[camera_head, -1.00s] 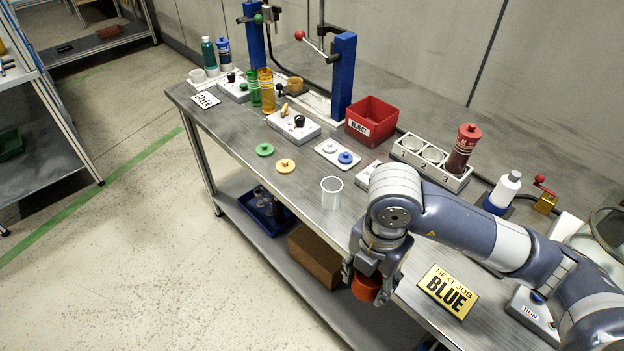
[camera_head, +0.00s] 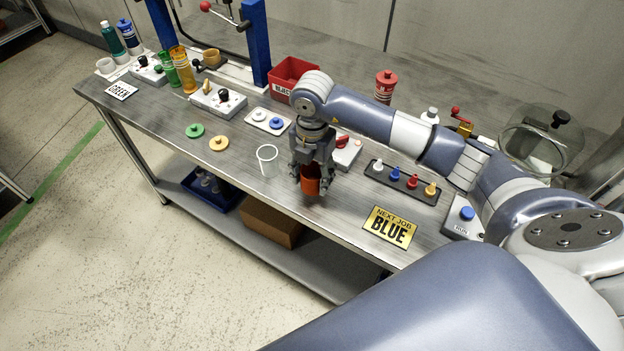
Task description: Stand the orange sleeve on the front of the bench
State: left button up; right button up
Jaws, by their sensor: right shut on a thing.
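The orange sleeve (camera_head: 310,185) hangs upright between the fingers of my right gripper (camera_head: 312,172). The gripper points straight down and is shut on the sleeve, whose upper part the fingers partly hide. The sleeve is over the front part of the bench (camera_head: 340,205), between a clear cup (camera_head: 267,160) and the yellow "NEXT JOB BLUE" sign (camera_head: 389,227). I cannot tell whether its lower end touches the bench top. My left gripper is not in view.
Behind the gripper are a red reject bin (camera_head: 292,77) and a white box with a red knob (camera_head: 345,150). A dark rack with several coloured plugs (camera_head: 402,182) lies to the right. Green (camera_head: 195,130) and yellow discs (camera_head: 218,143) lie left. Bare bench shows around the sleeve.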

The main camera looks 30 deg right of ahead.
aim_at(312, 183)
jog(key=shift+w+d+f+p, duration=0.1)
jog(key=shift+w+f+p, duration=0.05)
jog(key=shift+f+p, duration=0.2)
notch_tip(312, 183, down, 2)
jog(key=shift+f+p, duration=0.15)
jog(key=shift+p, duration=0.3)
jog(key=shift+f, duration=0.2)
jog(key=shift+f, duration=0.1)
jog(key=shift+f, duration=0.15)
jog(key=o, duration=0.8)
jog(key=shift+r, duration=0.2)
